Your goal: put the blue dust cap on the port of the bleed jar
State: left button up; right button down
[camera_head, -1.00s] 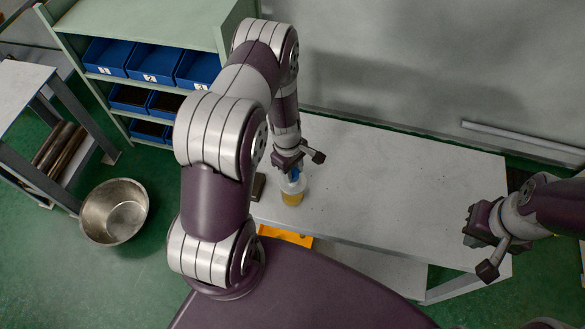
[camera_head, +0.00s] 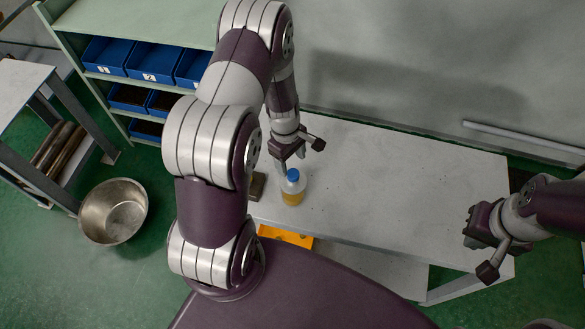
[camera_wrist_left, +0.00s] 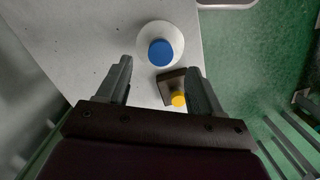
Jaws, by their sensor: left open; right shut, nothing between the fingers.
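The bleed jar (camera_head: 292,197), clear with amber liquid in its lower part, stands upright on the bench near its front left edge. The blue dust cap (camera_head: 293,175) is on top of the jar, over its port; I cannot tell how firmly it sits. From above in the left wrist view, the cap (camera_wrist_left: 161,53) lies within the jar's pale round top (camera_wrist_left: 145,38). My left gripper (camera_head: 290,164) is open and empty, behind and above the jar, apart from the cap. My right gripper (camera_head: 472,228) is shut and empty at the bench's right end.
A dark block (camera_wrist_left: 170,78) with a yellow cap (camera_wrist_left: 178,100) stands close beside the jar. The bench (camera_head: 400,190) is clear to the jar's right. A shelf with blue bins (camera_head: 150,62) stands at back left, and a metal bowl (camera_head: 114,211) is on the floor.

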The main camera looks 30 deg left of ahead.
pick_arm(q)
notch_tip(320, 180, up, 7)
jog(key=shift+a+r+b, duration=0.2)
jog(key=shift+a+b, duration=0.2)
jog(key=shift+a, duration=0.05)
